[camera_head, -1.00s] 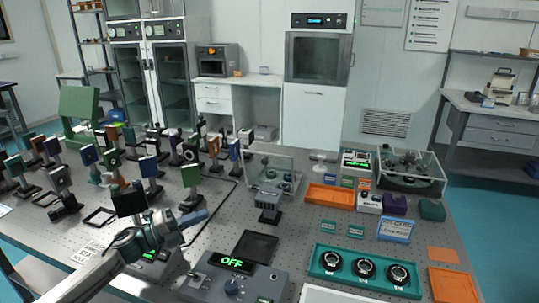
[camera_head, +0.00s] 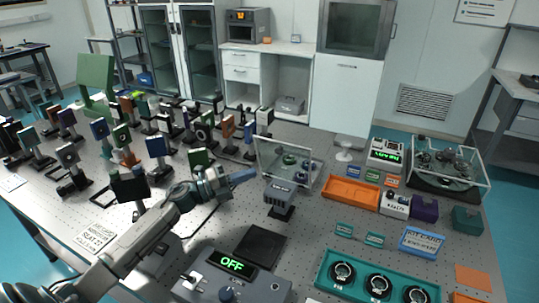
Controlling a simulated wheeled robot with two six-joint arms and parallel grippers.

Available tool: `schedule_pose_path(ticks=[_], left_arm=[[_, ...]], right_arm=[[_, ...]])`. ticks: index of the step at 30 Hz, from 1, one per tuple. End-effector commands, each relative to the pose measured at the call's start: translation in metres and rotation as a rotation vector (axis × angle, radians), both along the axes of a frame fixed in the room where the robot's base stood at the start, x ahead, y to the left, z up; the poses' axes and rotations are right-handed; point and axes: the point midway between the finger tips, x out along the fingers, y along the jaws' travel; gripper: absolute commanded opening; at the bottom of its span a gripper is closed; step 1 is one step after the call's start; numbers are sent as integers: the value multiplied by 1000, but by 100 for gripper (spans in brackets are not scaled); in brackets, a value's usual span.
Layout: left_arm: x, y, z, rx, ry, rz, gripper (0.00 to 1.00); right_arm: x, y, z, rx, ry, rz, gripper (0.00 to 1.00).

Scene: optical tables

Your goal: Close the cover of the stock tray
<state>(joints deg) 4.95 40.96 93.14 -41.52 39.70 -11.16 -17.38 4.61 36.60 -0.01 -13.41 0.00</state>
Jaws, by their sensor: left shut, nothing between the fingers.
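The stock tray seems to be the small clear-walled tray (camera_head: 306,174) in the middle of the table, with a few dark green round pieces inside. A transparent panel with a pale frame, which looks like its cover (camera_head: 268,152), stands raised at its left side. My left gripper (camera_head: 250,174) is shut and empty, with its blue fingertips pointing right. In the picture it is just left of the tray and overlaps the lower edge of the panel; I cannot tell if it touches. My right gripper is not in view.
A grey labelled device on a stand (camera_head: 280,193) is just in front of the tray. Several optical mounts (camera_head: 155,147) crowd the left. An orange tray (camera_head: 350,193) and a clear case (camera_head: 450,165) are to the right. A control box reading OFF (camera_head: 232,280) is in front.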

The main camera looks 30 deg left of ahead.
Motion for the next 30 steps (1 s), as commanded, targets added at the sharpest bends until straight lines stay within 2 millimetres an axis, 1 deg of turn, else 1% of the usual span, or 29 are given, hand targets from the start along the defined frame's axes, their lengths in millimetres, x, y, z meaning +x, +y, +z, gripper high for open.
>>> schedule_pose_path(ticks=[1, 8, 12, 15, 21, 30], left_arm=[[8, -7, 7, -5, -4, 1, 0], [38, -34, 15, -6, -2, 0, 0], [58, -33, 19, -2, 1, 0, 0], [68, -32, 20, -1, 1, 1, 0], [76, -32, 20, 0, 0, -1, 0], [76, -32, 19, 0, 1, -1, 0]], right_arm=[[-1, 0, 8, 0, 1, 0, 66], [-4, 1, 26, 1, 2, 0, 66], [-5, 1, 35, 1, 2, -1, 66], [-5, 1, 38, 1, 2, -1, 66], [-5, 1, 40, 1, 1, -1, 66], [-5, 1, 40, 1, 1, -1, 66]])
